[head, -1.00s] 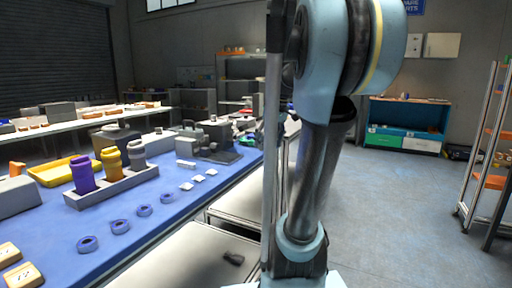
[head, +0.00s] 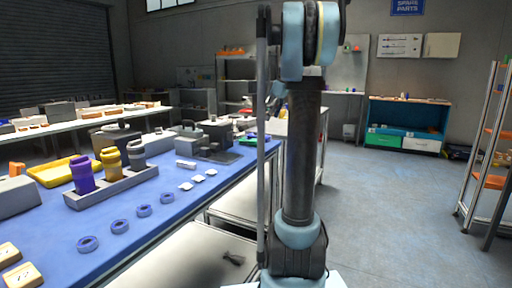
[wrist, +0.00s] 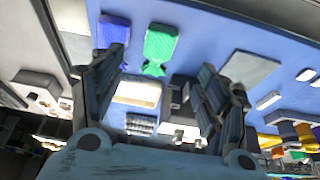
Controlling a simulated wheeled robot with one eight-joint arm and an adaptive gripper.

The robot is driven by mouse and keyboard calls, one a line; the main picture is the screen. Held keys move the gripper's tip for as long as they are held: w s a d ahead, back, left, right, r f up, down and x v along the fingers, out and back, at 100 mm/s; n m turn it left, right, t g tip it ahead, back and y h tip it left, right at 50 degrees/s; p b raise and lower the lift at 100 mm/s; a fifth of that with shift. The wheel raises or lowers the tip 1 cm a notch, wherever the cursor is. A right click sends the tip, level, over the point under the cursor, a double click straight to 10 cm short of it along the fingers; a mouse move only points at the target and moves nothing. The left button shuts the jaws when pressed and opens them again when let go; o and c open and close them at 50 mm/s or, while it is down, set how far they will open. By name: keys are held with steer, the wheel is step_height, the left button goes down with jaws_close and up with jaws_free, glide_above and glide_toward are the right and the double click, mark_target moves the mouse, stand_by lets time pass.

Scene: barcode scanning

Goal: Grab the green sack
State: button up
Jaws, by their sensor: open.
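The green sack (wrist: 160,46) lies on the blue table surface in the wrist view, upper middle. A blue sack (wrist: 113,31) lies just left of it. My gripper (wrist: 160,68) is open and empty, its two fingers spread left and right in the wrist view. The green sack appears between the fingers, beyond their tips; I cannot tell the exact distance. In the head view my arm stands upright in the middle and the gripper is not visible.
The blue table (head: 190,212) runs along the left with purple, yellow and grey containers in a grey holder (head: 112,187), a yellow tray (head: 58,172) and several blue rings. A white box (wrist: 137,92) lies near the green sack. Open floor is at right.

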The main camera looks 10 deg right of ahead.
glide_above(258, 140)
steer(key=s+d, duration=0.2)
step_height(258, 140, down, 8)
steer(key=shift+d+f, duration=0.15)
steer(key=shift+a+x, duration=0.2)
steer(key=shift+x, duration=2.5)
steer(key=shift+w, duration=0.1)
steer(key=shift+c, duration=0.3)
steer(key=c, duration=1.2)
